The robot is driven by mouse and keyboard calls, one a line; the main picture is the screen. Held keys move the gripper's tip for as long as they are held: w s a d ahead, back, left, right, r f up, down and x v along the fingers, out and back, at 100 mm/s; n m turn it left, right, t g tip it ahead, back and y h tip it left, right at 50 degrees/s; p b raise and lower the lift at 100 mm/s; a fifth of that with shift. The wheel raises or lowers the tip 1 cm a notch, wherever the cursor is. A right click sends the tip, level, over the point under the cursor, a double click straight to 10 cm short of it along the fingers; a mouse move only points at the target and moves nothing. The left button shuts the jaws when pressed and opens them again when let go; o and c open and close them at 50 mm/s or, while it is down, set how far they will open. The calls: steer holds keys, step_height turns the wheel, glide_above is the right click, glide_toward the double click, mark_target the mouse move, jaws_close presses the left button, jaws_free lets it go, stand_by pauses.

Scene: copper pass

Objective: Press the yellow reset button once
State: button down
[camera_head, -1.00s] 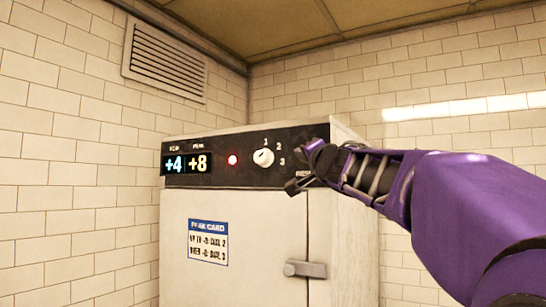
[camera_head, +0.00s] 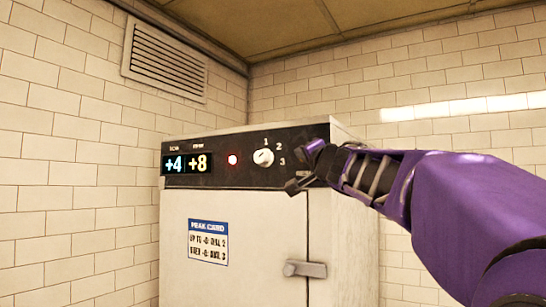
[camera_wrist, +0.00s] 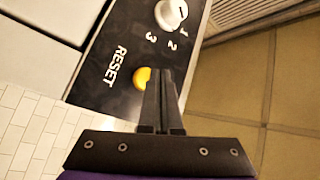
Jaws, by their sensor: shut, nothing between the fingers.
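The yellow reset button (camera_wrist: 141,77) shows in the wrist view on the black control panel (camera_wrist: 115,55), beside the word RESET. My gripper (camera_wrist: 160,75) is shut and empty, its fingertips right beside the button and partly over it in the picture. I cannot tell whether they touch it. In the head view my gripper (camera_head: 303,165) is at the right end of the panel (camera_head: 222,160), and the button is hidden behind it.
A white dial (camera_head: 264,157), marked 1, 2, 3, sits left of my gripper. Below are a PEAK CARD label (camera_head: 208,242) and a door latch (camera_head: 305,268).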

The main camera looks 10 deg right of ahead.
steer(key=shift+w, duration=0.1)
steer(key=shift+w+d+p, duration=0.25)
steer(key=shift+p, duration=0.2)
steer(key=shift+w+d+p, duration=0.3)
steer(key=shift+w+p, duration=0.1)
steer(key=shift+p, duration=0.05)
stand_by(0.8)
steer(key=shift+s, duration=0.1)
steer(key=shift+s+a, duration=0.5)
steer(key=shift+s, duration=0.15)
steer(key=shift+s+a, duration=0.1)
steer(key=s+a, duration=0.1)
steer(key=s, duration=0.1)
steer(key=s+a+b, duration=0.1)
steer(key=s+a, duration=0.1)
steer(key=shift+r, duration=0.15)
stand_by(0.4)
